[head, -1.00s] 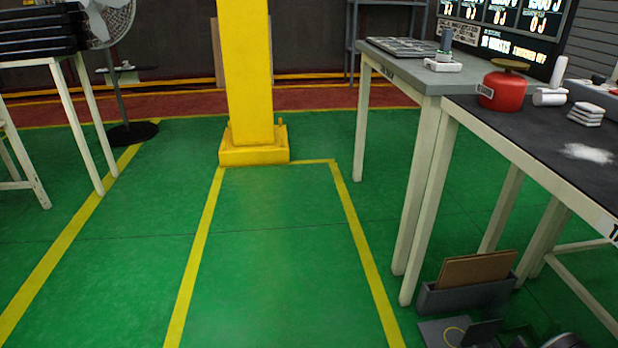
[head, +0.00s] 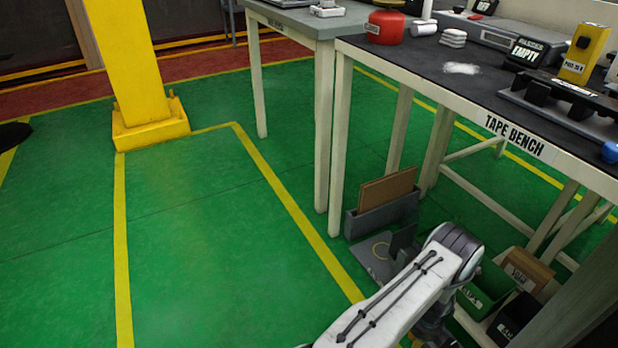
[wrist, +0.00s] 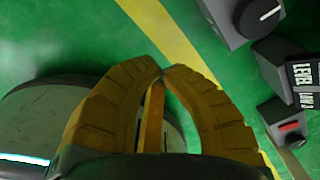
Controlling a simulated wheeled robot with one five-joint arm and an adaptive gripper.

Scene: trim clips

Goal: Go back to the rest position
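My gripper (wrist: 163,73) shows in the wrist view with its two ribbed yellow fingers curved together, tips touching. I see no object held at the tips. Green floor and a yellow floor line lie behind the fingers. In the head view my white arm (head: 400,300) reaches in from the bottom edge, bent at a dark grey joint, in front of the tape bench's lower area. The gripper itself cannot be made out clearly there.
The tape bench (head: 520,147) stands at right, beside a grey table (head: 300,22). Below are a grey holder (head: 380,215) with brown boards, a green bin (head: 487,285) and a black bin (head: 515,318). A yellow post (head: 125,60) stands at left. Green floor between is clear.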

